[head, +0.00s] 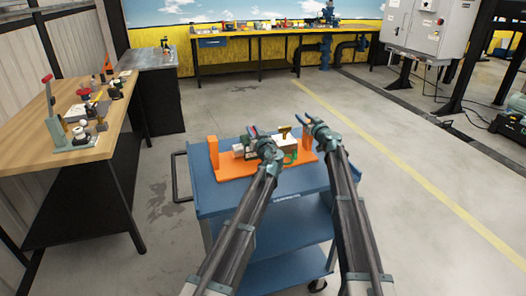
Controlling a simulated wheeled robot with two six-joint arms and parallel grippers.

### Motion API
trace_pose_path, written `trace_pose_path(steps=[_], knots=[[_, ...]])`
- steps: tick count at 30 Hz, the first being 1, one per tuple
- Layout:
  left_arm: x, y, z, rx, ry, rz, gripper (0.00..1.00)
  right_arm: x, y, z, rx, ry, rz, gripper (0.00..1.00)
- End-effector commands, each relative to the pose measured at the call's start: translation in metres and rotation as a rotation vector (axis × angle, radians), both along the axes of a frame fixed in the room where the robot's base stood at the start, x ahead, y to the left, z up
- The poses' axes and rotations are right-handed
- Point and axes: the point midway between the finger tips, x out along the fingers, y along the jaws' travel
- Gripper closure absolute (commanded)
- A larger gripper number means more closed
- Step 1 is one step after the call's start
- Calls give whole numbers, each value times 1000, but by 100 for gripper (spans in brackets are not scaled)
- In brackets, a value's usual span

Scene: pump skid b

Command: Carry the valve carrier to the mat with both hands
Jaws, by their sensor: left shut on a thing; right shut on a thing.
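The orange valve carrier (233,171) lies on the top of a blue cart (215,199). It has an upright at each end and holds a white and green block, grey parts and a small brass-coloured T-shaped piece. My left gripper (255,134) is over the middle of the carrier, apart from the left upright. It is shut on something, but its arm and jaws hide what. My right gripper (304,122) is at the carrier's right upright and is shut; the exact contact is hard to see. I cannot make out a mat.
A wooden bench (62,105) with fittings stands at the left, with a dark cabinet (157,95) behind it. A long workbench (245,34) runs along the back wall. A grey electrical cabinet (420,25) stands at back right. The floor around the cart is clear.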

Motion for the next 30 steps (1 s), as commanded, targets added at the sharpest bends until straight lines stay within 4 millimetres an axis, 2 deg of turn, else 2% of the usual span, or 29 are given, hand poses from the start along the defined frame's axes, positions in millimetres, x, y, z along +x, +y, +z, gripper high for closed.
trace_pose_path(steps=[8,19,30], knots=[[0,0,2,2,1,0,100,0,0,2,1,0,0,100],[0,0,21,2,0,0,100,0,0,21,1,0,0,100],[0,0,20,2,0,0,100,0,0,20,1,0,0,100]])
